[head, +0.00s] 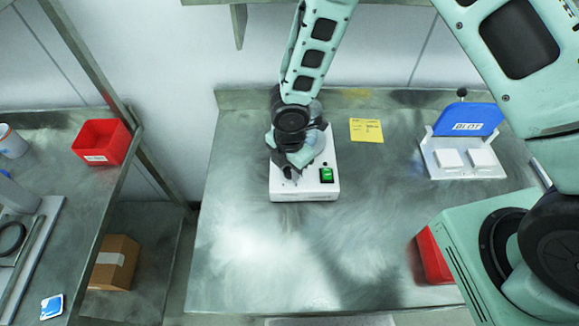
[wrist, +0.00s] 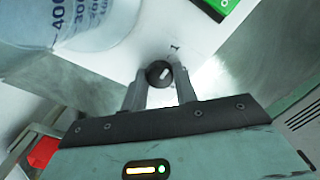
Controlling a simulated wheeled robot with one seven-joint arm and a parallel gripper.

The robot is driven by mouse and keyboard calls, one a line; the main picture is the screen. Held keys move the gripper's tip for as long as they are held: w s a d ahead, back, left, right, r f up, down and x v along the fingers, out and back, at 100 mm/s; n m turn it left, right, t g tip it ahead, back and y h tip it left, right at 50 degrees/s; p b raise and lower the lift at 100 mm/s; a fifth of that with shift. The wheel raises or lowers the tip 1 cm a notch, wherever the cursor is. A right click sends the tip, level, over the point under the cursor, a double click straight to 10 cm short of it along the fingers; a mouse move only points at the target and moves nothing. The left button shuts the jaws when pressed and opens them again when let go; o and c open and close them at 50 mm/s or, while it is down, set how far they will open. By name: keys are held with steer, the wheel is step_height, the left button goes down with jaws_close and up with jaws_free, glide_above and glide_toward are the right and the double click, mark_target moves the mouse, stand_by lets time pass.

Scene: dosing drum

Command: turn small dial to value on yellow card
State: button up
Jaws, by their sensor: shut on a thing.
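The small dial (wrist: 158,74) is a dark round knob with a light mark, on the front of a white device (head: 305,193). My gripper (wrist: 159,84) has its two fingers on either side of the dial and is shut on it. In the head view my gripper (head: 291,172) comes down over the device and hides the dial. A printed "1" shows beside the dial in the wrist view; other scale marks cannot be read. The yellow card (head: 366,130) lies on the steel bench behind and right of the device; its writing is too small to read.
A green switch (head: 326,175) is on the device, and a graduated beaker (wrist: 85,25) stands on it. A blue-and-white stand (head: 465,120) is at the back right. A red bin (head: 432,258) is at the right. The front of the bench (head: 270,255) is clear.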

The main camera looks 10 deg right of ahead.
mark_target(290, 170)
steer(key=m+b, duration=0.4)
steer(key=m, duration=0.1)
steer(key=shift+f+m, duration=0.1)
steer(key=shift+m, duration=0.2)
steer(key=m+b, duration=0.3)
steer(key=m, duration=0.2)
steer(key=shift+m, duration=0.4)
steer(key=shift+r+b, duration=0.2)
steer(key=shift+b, duration=0.1)
steer(key=o, duration=1)
steer(key=shift+c, duration=0.2)
step_height(290, 170, up, 17)
steer(key=b, duration=0.2)
steer(key=shift+r, duration=0.15)
